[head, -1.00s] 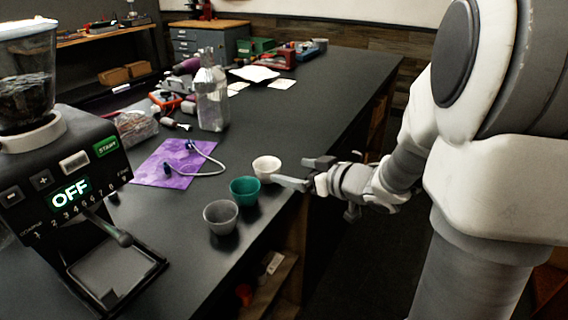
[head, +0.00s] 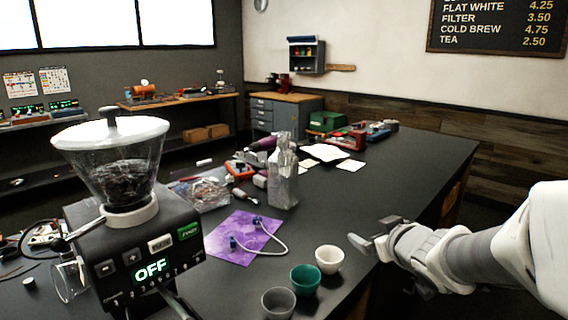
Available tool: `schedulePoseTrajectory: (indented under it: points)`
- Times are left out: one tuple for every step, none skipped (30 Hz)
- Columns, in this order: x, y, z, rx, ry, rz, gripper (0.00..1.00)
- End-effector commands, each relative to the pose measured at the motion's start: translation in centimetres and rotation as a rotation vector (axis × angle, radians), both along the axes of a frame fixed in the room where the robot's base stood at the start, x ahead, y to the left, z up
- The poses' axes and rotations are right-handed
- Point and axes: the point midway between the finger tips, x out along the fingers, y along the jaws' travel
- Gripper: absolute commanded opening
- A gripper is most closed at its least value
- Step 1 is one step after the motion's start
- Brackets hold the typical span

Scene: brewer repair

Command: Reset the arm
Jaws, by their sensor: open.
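My gripper (head: 366,236) is in the head view at the right of the bench edge, beyond and to the right of the white cup. Its jaws are open and nothing shows between them. My arm comes in from the right edge of the picture. A white cup (head: 329,260), a green cup (head: 305,280) and a grey cup (head: 278,303) stand in a row near the edge of the black bench (head: 400,180). The gripper looks apart from the cups.
A grinder (head: 140,240) with an OFF display stands at the front left. A purple cloth (head: 240,238) with a bent tube lies left of the cups. A clear bottle (head: 284,175) stands behind it. Tools and papers (head: 325,152) lie farther back. The bench's right middle is clear.

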Motion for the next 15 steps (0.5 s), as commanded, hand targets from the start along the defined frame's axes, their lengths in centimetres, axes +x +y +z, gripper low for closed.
schedulePoseTrajectory:
  points:
    - [-0.7,0.3,2.6,-0.026,0.008,-0.035,1.00]
    - [-1.2,0.3,3.3,-0.037,0.019,-0.060,1.00]
    - [-2.0,0.4,4.3,-0.050,0.039,-0.091,1.00]
    - [-2.6,0.6,5.0,-0.056,0.054,-0.112,1.00]
    - [-3.3,0.7,5.6,-0.059,0.072,-0.131,1.00]
    - [-4.5,0.8,6.1,-0.059,0.100,-0.160,1.00]
    - [-5.5,0.3,6.2,-0.052,0.127,-0.192,1.00]
    - [-6.5,0.1,6.4,-0.042,0.154,-0.219,1.00]
    - [-7.9,0.0,6.6,-0.028,0.190,-0.250,1.00]
    - [-9.0,0.0,6.7,-0.015,0.220,-0.270,1.00]
    - [-10.2,0.2,6.8,-0.001,0.250,-0.287,1.00]
    - [-11.7,0.4,6.9,0.021,0.291,-0.305,1.00]
    - [-12.9,0.7,6.9,0.037,0.324,-0.316,1.00]
    - [-14.1,1.0,6.9,0.054,0.357,-0.322,1.00]
    - [-15.6,1.5,6.8,0.078,0.401,-0.327,1.00]
